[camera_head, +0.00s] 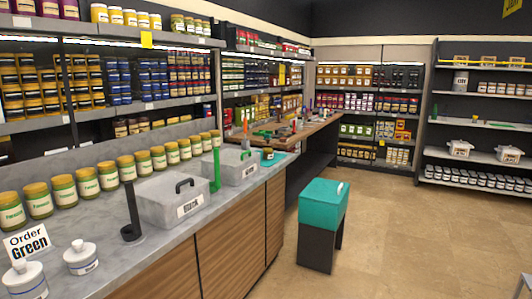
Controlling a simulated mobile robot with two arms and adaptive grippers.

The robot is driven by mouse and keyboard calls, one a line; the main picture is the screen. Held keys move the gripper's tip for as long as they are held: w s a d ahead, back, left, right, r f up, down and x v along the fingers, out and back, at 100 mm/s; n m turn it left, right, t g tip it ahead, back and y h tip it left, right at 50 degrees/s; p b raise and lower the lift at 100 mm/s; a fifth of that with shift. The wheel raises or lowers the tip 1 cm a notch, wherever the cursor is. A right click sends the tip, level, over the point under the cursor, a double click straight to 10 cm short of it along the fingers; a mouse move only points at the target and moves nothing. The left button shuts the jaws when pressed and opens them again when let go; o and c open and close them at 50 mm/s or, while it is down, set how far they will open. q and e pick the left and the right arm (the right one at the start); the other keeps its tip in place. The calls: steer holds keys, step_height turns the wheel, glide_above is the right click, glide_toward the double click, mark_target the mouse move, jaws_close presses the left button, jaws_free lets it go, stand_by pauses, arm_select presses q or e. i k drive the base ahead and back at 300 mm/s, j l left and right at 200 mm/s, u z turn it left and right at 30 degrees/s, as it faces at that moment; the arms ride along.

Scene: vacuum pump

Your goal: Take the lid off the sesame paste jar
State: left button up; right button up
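Neither of my grippers shows in the head view. No label that reads sesame paste can be made out, so I cannot tell which jar it is. A row of green jars with yellow lids (88,182) stands along the back of the grey counter (150,258), all lidded. Two white lidded jars (81,258) stand at the counter's near left end. A small dark jar with a pale label (268,155) stands on a teal surface farther along.
Grey lidded boxes (168,203) and a dark upright holder (132,215) stand on the counter. A teal-topped stool (322,205) is on the floor to the right. Shelves of jars line the walls.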

mark_target(268, 144)
steer(key=i+l+z, duration=0.15)
steer(key=i+z, duration=0.2)
steer(key=i, duration=0.45)
steer(key=i+l, duration=0.1)
steer(key=i, duration=1.55)
steer(key=l+z, duration=0.05)
steer(key=l, duration=0.05)
